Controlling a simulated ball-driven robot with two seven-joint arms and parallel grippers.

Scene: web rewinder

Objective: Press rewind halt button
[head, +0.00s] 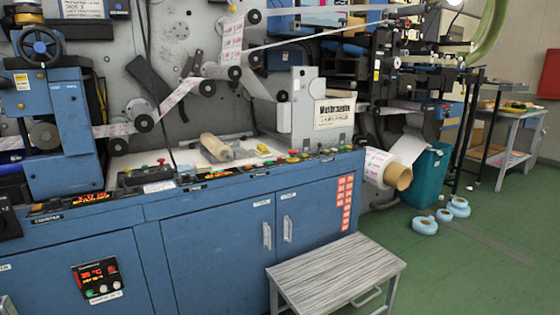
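A blue web rewinder machine (215,240) fills the left and middle of the head view. Along the front edge of its top runs a row of small colored push buttons (293,153), several red, green or yellow. The labels are too small to read, so I cannot tell which one is the rewind halt button. Neither of my grippers is in view.
A grey step stool (335,268) stands before the blue cabinet doors. A large paper roll (390,170) and a teal bin (427,175) are to the right. Several light-blue rings (425,225) lie on the green floor (480,270), which is clear at the lower right.

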